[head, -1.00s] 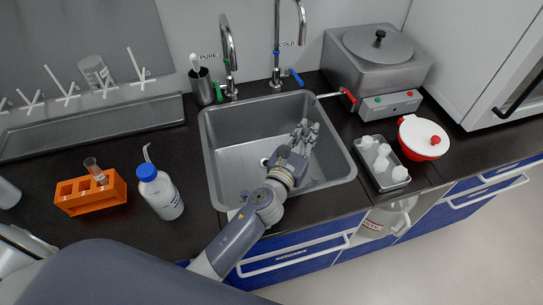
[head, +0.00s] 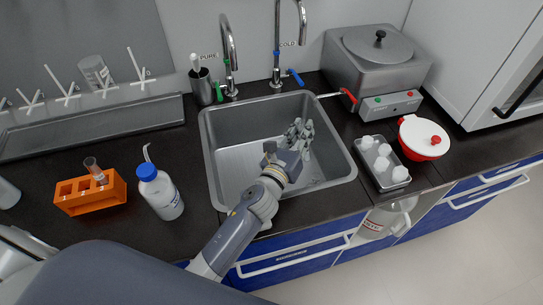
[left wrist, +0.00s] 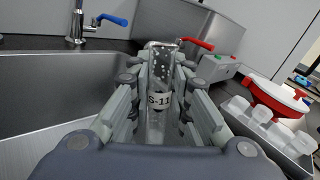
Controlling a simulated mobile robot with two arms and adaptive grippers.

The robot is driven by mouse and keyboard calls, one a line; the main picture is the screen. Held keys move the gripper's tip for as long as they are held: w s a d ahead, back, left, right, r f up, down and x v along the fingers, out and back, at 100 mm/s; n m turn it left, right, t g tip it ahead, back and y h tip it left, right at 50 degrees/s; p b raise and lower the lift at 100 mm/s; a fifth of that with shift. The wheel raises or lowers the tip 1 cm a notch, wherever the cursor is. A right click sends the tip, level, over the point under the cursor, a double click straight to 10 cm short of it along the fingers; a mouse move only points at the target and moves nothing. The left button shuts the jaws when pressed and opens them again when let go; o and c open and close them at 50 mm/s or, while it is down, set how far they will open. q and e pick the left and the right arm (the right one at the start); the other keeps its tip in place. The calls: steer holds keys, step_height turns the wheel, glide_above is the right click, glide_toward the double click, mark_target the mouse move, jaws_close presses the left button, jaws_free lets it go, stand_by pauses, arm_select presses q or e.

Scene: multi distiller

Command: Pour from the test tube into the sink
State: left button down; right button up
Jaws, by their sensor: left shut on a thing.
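My left gripper (head: 299,132) is over the sink (head: 231,160), towards its right side. In the left wrist view, the gripper (left wrist: 160,88) is shut on a clear test tube (left wrist: 157,122) with a label reading "S-11". The tube's far end shows between the fingertips, with clear or bubbly-looking contents that I cannot make out well. In the head view the fingers mostly hide the tube, and its tilt is hard to tell. The sink's steel wall also shows in the left wrist view (left wrist: 50,90). My right gripper is not in view.
An orange rack (head: 92,196) with another tube and a blue-capped bottle (head: 160,194) stand left of the sink. Two taps (head: 230,60) rise behind it. A tray of white-capped bottles (head: 383,181), a red-and-white pot (head: 424,138) and a steel bath (head: 376,62) stand right.

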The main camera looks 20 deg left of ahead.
arm_select(q)
steer(key=shift+a+f+n, duration=0.35)
steer(key=shift+n, duration=0.15)
steer(key=shift+a+r, duration=0.1)
steer(key=shift+r, duration=0.1)
steer(key=shift+w+a+r+n+p, duration=0.15)
steer(key=shift+a+n, duration=0.15)
steer(key=shift+n, duration=1)
steer(key=shift+a+n+p, duration=0.15)
steer(key=shift+a+n, duration=0.2)
steer(key=shift+n, duration=0.95)
steer(key=shift+w+a+r+n+p, duration=0.15)
steer(key=shift+a+n, duration=0.15)
steer(key=shift+n, duration=1)
steer(key=shift+s+r+n, duration=0.1)
steer(key=shift+n, duration=0.3)
steer(key=shift+f+n+b, duration=0.45)
steer(key=shift+n+b, duration=0.3)
steer(key=shift+n, duration=0.15)
steer(key=shift+a+r+n, duration=0.35)
steer(key=shift+a+n, duration=0.25)
steer(key=shift+n, duration=0.3)
steer(key=shift+r+n+p, duration=0.25)
steer(key=shift+n+p, duration=0.25)
steer(key=shift+n, duration=0.3)
